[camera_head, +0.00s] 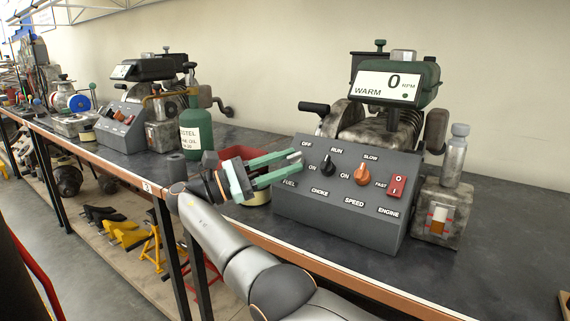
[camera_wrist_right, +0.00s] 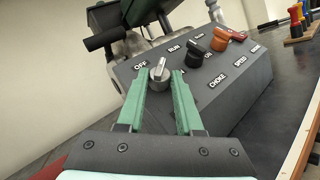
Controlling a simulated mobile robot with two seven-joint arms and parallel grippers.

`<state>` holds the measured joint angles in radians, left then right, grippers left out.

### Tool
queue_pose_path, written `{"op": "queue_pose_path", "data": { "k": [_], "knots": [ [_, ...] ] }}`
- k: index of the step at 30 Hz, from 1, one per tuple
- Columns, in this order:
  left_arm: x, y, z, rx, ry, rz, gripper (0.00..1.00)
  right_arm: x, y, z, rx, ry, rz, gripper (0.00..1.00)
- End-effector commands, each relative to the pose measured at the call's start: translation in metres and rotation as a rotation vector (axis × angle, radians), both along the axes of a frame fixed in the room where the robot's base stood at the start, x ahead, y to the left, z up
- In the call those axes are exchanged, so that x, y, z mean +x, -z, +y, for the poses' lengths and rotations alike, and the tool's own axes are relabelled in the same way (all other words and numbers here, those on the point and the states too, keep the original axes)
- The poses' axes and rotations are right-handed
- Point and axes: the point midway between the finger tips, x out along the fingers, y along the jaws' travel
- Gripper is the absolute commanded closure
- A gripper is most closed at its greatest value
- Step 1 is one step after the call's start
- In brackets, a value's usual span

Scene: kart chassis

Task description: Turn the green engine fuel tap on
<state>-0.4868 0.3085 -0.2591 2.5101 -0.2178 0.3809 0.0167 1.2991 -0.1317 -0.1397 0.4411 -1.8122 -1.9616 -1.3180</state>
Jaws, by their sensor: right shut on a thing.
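The grey control panel (camera_head: 345,200) of the green-topped engine (camera_head: 395,82) stands on the bench. Its fuel tap is a silver round knob (camera_wrist_right: 160,72) with a raised lever, at the panel's left end, between the OFF and ON labels. In the wrist view the lever tilts slightly right of straight up; I cannot tell its exact setting. My right gripper (camera_head: 296,162) has green fingers shut on the knob, one on each side, as the wrist view (camera_wrist_right: 162,84) shows. In the head view the fingers mostly hide the knob. My left gripper is not in view.
To the right on the panel are a black choke knob (camera_head: 327,164), an orange speed knob (camera_head: 362,174) and a red engine switch (camera_head: 397,186). The display (camera_head: 388,86) reads WARM, 0 RPM. A green bottle (camera_head: 196,130) and a second engine (camera_head: 150,70) stand left.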

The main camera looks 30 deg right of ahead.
Motion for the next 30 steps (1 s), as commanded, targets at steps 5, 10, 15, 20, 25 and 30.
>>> {"op": "queue_pose_path", "data": {
  "k": [5, 10, 15, 20, 25, 30],
  "knots": [
    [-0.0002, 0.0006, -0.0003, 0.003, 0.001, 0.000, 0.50, 0.0001, 0.0011, -0.0011, 0.006, 0.004, -0.003, 1.00],
    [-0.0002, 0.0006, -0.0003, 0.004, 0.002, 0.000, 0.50, 0.0000, 0.0012, -0.0012, 0.006, 0.004, -0.003, 1.00],
    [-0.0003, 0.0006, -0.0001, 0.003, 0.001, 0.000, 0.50, 0.0000, 0.0013, -0.0012, 0.006, 0.004, -0.003, 0.64],
    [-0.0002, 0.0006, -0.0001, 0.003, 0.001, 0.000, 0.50, 0.0001, 0.0010, -0.0010, 0.005, 0.005, -0.003, 0.46],
    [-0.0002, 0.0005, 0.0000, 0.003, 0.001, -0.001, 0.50, 0.0002, 0.0006, -0.0006, 0.003, 0.004, -0.002, 0.35],
    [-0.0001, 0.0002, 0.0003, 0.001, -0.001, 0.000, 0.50, 0.0002, 0.0004, -0.0004, 0.003, 0.003, -0.003, 0.35]
  ]
}}
